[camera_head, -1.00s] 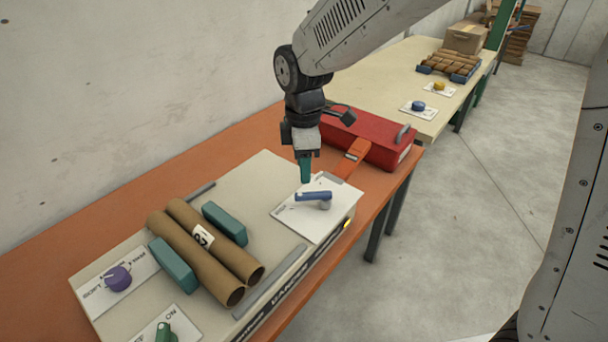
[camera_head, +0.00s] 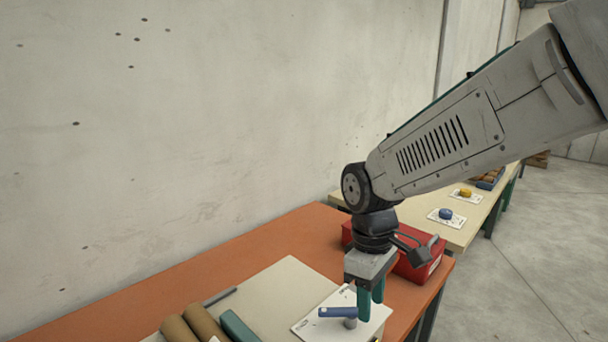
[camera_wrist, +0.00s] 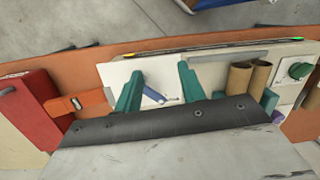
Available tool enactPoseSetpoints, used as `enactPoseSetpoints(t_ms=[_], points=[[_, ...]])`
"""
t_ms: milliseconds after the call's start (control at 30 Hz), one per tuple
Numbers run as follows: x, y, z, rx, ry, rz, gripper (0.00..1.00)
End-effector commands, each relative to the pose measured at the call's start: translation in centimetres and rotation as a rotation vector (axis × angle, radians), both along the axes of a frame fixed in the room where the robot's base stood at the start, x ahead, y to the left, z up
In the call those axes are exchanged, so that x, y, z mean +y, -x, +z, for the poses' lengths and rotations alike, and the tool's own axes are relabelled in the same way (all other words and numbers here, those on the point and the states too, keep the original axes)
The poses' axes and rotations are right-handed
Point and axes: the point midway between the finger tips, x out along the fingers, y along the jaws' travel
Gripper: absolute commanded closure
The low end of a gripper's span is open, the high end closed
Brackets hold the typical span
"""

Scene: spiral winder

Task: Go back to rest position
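My gripper (camera_head: 370,295) hangs above the right end of the cream winder panel, fingers pointing down. Its two green fingers stand apart in the wrist view (camera_wrist: 160,90), with nothing held between them. The blue lever (camera_head: 338,312) is on the white plate (camera_head: 312,326), close to the fingers in the head view. The lever (camera_wrist: 154,95) shows between the fingers in the wrist view. I cannot tell the exact height gap. My arm reaches in from the upper right.
Two cardboard tubes (camera_head: 205,322) lie on the panel beside a teal block (camera_head: 236,326). A red box (camera_head: 418,266) stands behind my gripper on the orange bench (camera_head: 285,240). A cream table (camera_head: 462,234) with blue and yellow knobs is beyond. A concrete wall runs along the left.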

Motion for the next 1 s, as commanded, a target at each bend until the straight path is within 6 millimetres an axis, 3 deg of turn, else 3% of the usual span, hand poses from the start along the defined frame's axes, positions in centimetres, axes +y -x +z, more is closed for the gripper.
enactPoseSetpoints(t_ms=[200,500,700,1000], points=[[-6.0,5.9,3.7,-0.034,0.025,-0.376,0.60],[-12.3,14.3,6.3,-0.129,0.010,-0.794,0.60],[-14.1,16.7,7.3,-0.215,-0.028,-0.883,0.60],[-14.7,16.9,8.0,-0.251,-0.042,-0.915,0.60]])
